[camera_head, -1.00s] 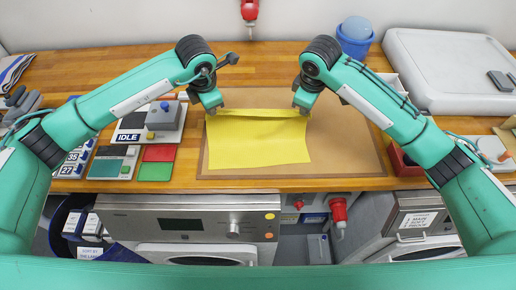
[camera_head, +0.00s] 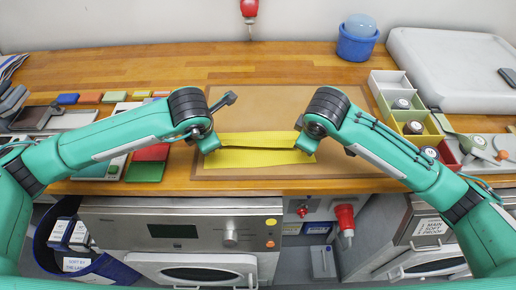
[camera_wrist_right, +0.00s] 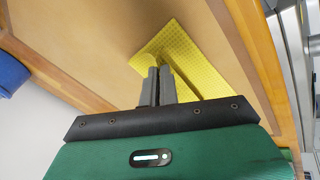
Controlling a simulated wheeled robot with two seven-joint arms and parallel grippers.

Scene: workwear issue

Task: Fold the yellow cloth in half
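The yellow cloth (camera_head: 258,158) lies on the tan mat (camera_head: 265,101) near the counter's front edge, its far part brought over toward the front. A crease line runs across it between my two grippers. My left gripper (camera_head: 209,148) is at the cloth's left end, and its fingertips are mostly hidden by the wrist. My right gripper (camera_head: 304,152) is at the right end. In the right wrist view its fingers (camera_wrist_right: 158,72) are close together on an edge of the yellow cloth (camera_wrist_right: 195,62).
A divided tray (camera_head: 412,108) with small round items stands right of the mat, with a blue tub (camera_head: 357,41) behind. Red and green pads (camera_head: 147,170) lie left of the mat. The mat behind the cloth is bare.

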